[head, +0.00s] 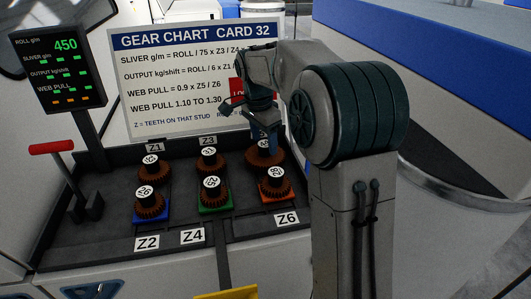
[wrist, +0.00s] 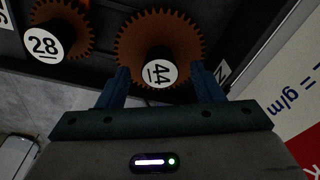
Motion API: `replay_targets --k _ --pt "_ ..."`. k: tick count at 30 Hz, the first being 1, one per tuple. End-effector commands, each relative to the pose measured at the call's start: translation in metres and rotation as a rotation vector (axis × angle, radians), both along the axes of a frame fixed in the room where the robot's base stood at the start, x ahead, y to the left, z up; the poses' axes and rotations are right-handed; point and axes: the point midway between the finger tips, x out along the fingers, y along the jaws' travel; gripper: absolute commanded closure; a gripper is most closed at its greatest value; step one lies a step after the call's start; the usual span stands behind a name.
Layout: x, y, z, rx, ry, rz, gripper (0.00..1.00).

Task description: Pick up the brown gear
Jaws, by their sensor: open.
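Several brown toothed gears stand on studs on the dark tray. The one marked 44 (wrist: 185,38) is at the back right of the group in the head view (head: 264,159), partly hidden by my gripper. My gripper (wrist: 161,78) is open and empty. In the wrist view its two blue fingers point at gear 44, one on each side of its white-topped hub. In the head view my gripper (head: 265,138) is just over this gear. I cannot tell whether the fingers touch it.
Brown gear 28 (wrist: 74,20) stands close by, on an orange base at Z6 (head: 275,190). Other gears stand at Z1 (head: 151,168), Z2 (head: 150,206), Z3 (head: 209,164) and Z4 (head: 214,199). A gear chart board (head: 165,95) rises behind. A red-handled lever (head: 52,147) is at the left.

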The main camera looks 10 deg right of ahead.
Motion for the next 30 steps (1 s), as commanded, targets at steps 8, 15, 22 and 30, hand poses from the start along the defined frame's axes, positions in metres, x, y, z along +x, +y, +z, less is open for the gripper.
replay_targets --k 8,15,22,30 --pt "0.001 -0.003 -0.021 -0.001 0.000 -0.001 0.40" --pt "0.001 -0.003 -0.021 0.000 -0.001 -0.001 0.62" --pt "0.001 -0.003 -0.020 0.000 -0.002 -0.001 0.95" --pt "0.002 -0.003 -0.011 0.000 -0.005 0.000 0.95"
